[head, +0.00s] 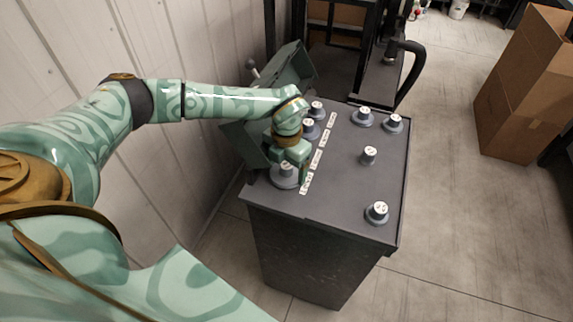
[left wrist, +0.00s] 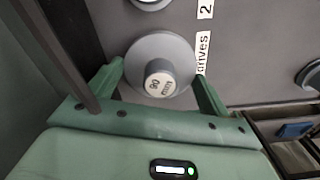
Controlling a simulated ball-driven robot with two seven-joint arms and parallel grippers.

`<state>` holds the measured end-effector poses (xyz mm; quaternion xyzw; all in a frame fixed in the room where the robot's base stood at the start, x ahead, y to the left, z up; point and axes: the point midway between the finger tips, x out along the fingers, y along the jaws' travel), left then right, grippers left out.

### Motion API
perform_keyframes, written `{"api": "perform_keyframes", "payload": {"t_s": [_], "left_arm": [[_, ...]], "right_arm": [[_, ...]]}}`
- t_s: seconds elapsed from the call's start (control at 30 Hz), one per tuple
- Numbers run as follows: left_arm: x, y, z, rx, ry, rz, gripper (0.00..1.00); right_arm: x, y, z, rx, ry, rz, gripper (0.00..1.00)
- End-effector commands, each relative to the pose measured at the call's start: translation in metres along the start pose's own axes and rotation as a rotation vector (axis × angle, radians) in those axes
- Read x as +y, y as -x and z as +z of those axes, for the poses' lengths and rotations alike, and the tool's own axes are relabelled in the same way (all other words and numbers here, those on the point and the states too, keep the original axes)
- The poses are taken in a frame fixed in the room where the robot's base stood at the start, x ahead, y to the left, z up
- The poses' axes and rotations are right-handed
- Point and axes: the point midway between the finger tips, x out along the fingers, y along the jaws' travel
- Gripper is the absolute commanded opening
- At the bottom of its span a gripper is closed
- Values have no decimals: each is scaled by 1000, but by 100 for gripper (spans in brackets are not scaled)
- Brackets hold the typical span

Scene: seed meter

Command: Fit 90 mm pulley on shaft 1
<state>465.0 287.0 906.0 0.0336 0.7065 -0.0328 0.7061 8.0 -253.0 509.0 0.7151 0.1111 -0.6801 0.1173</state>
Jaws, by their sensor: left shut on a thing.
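The 90 mm pulley (head: 284,175) is a grey disc with a white-capped hub, at the near left of the dark cabinet top. In the left wrist view the pulley (left wrist: 160,82) shows its "90 mm" cap between the green fingers. My left gripper (head: 290,165) is shut on it from above, with a finger at each side of the disc. The pulley is at or close to the top surface; I cannot tell whether it touches. Shaft 1 cannot be made out. My right gripper is not in view.
The cabinet top (head: 345,190) carries several other grey pulleys, including one at the near right (head: 377,212) and one mid-right (head: 368,155). White labels (head: 316,158) run beside the left row. An open green lid (head: 290,75) stands along the left. A black curved handle (head: 408,70) rises behind.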

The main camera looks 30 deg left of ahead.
Motion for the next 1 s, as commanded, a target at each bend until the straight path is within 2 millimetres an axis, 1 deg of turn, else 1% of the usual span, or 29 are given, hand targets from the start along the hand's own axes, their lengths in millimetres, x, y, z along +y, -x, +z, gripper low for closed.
{"api": "perform_keyframes", "payload": {"t_s": [0.23,0.27,0.3,0.33,0.57,0.67,0.77,0.87,1.0], "left_arm": [[0,-4,0,-1,0,0,53],[0,-4,0,-1,0,0,86],[0,-4,0,-1,0,0,97],[0,-3,0,-1,0,0,100],[1,-3,0,-1,2,2,100],[1,3,1,-2,2,2,100],[2,20,1,-5,3,3,100],[1,45,2,-6,2,2,100],[0,85,2,-6,1,2,100]], "right_arm": [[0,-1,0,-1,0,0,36],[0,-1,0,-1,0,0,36],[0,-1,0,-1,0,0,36],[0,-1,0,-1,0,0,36],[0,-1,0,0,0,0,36],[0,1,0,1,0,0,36],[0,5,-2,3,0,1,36],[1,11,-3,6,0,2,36],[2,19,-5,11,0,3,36]]}}
